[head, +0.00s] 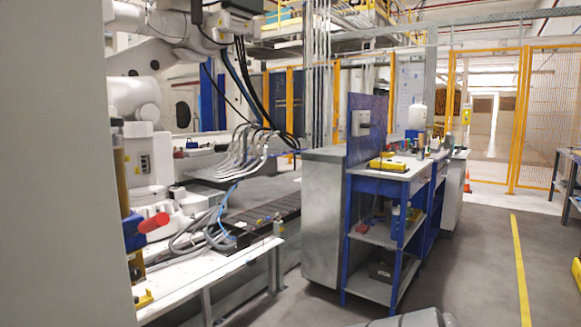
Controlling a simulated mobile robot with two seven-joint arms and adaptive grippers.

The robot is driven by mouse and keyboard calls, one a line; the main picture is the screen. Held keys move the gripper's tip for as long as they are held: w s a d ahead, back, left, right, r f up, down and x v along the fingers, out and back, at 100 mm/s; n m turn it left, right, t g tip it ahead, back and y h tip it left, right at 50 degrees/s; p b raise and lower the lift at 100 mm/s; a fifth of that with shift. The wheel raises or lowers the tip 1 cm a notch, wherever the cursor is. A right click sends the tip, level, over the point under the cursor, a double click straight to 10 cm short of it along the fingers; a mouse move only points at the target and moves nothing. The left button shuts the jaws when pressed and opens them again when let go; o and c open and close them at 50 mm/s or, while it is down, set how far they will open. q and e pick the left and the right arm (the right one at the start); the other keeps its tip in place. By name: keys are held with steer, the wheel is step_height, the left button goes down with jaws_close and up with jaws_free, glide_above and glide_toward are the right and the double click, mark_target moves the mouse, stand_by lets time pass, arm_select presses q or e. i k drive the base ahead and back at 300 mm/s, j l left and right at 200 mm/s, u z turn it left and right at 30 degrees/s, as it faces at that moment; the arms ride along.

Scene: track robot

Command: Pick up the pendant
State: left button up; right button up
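I cannot make out for certain which thing is the pendant. A small yellow and dark object (388,164) lies on the white top of the blue-framed workbench (408,175); it is too small to tell whether it is the pendant. A grey box (361,122) is mounted on the blue panel at the back of this bench. Neither gripper shows. A grey rounded piece at the bottom edge may be part of my own arm, but I cannot tell.
A white industrial robot arm (135,97) and a white table (205,268) stand at the left. A grey cabinet (322,220) adjoins the workbench. Yellow-framed fencing (522,120) stands behind. The grey floor right of the bench is clear, with a yellow line (519,262).

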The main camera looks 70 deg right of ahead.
mark_target(389, 165)
steer(key=z, duration=2.95)
steer(key=i+l+u, duration=0.3)
steer(key=i+l, duration=0.55)
steer(key=i, duration=0.25)
steer(key=i+l+u, duration=0.3)
steer(key=i+l, duration=0.7)
steer(key=l, duration=0.1)
